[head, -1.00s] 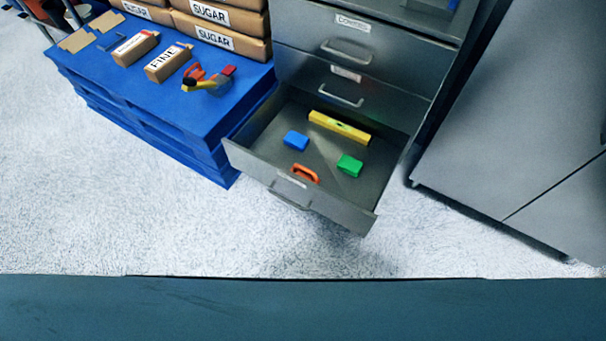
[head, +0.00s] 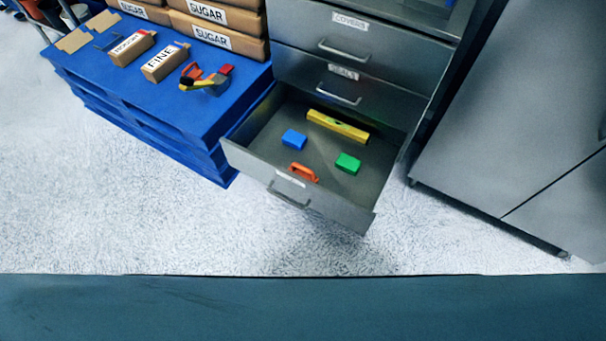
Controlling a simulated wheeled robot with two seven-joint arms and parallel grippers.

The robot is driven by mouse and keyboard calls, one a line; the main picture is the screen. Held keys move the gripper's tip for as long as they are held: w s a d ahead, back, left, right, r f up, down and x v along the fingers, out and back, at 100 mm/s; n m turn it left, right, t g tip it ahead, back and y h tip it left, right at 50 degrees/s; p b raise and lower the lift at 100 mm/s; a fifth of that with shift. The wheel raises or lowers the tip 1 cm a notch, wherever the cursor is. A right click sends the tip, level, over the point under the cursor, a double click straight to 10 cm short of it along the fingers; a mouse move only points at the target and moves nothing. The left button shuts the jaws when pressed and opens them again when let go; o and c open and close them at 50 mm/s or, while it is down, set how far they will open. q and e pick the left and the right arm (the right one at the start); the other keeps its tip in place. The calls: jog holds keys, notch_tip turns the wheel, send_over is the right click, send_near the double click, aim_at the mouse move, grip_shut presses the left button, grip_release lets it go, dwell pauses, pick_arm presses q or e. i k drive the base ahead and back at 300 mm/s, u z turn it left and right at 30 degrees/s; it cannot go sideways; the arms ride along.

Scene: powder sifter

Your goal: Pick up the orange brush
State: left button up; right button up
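A small orange object with a handle-like arch (head: 303,172), which looks like the orange brush, lies in the open bottom drawer (head: 345,204), close to its front wall. The front wall hides part of its lower side, so bristles cannot be made out. A blue block (head: 294,139) and a green block (head: 347,163) lie near it in the same drawer, apart from it. A yellow bar (head: 338,125) lies further back. Neither of my grippers shows in the head view.
The grey cabinet has shut drawers (head: 345,57) above the open one. A blue pallet stack (head: 190,125) on the left holds sugar bags (head: 218,36), two labelled packages (head: 165,62) and a colourful tool (head: 207,80). A grey cabinet (head: 510,120) stands right. The pale floor in front is clear.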

aim_at(303, 174)
jog(key=z, duration=1)
jog(key=k, duration=0.4)
jog(key=u, duration=1.15)
